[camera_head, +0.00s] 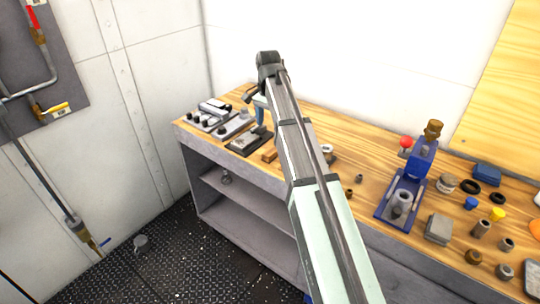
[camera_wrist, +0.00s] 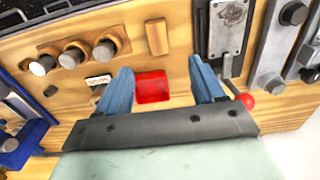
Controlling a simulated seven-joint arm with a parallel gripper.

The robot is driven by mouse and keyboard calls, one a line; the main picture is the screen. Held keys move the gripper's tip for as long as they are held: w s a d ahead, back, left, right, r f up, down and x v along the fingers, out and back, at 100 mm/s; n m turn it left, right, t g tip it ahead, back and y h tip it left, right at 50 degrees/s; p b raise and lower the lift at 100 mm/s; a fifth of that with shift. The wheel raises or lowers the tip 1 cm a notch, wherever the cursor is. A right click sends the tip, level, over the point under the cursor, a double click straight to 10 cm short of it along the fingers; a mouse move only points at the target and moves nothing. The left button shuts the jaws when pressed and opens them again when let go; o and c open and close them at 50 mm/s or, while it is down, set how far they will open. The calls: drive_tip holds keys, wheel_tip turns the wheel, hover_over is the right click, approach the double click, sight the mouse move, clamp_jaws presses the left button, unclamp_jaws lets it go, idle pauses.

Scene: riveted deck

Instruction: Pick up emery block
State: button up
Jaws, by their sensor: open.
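My gripper (camera_wrist: 160,92) is open and empty above the wooden bench top, its two blue fingers pointing down. A flat red block (camera_wrist: 153,87) lies between the fingers in the wrist view, apart from both. A brown block (camera_wrist: 157,37) lies beyond it, near the bench's front edge, and also shows in the head view (camera_head: 270,155). I cannot tell for certain which of these is the emery block. In the head view my gripper (camera_head: 260,112) is partly hidden by my arm, and the red block is not visible.
A dark plate with a metal top (camera_wrist: 228,30) stands close beside one finger, with a red-knobbed lever (camera_wrist: 246,101). Several round fittings (camera_wrist: 72,58) and a small labelled piece (camera_wrist: 97,82) lie on the other side. A blue press (camera_head: 408,185) stands farther right.

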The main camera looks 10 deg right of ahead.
hover_over(270, 151)
drive_tip(key=f, duration=0.7)
drive_tip(key=shift+w+a, duration=0.15)
drive_tip(key=shift+a, duration=0.05)
drive_tip(key=shift+d+f, duration=0.2)
drive_tip(key=shift+f, duration=2.4)
drive_tip(key=c, duration=1.2)
drive_tip(key=shift+o, duration=0.2)
drive_tip(key=shift+r, duration=0.15)
wheel_tip(270, 151, up, 10)
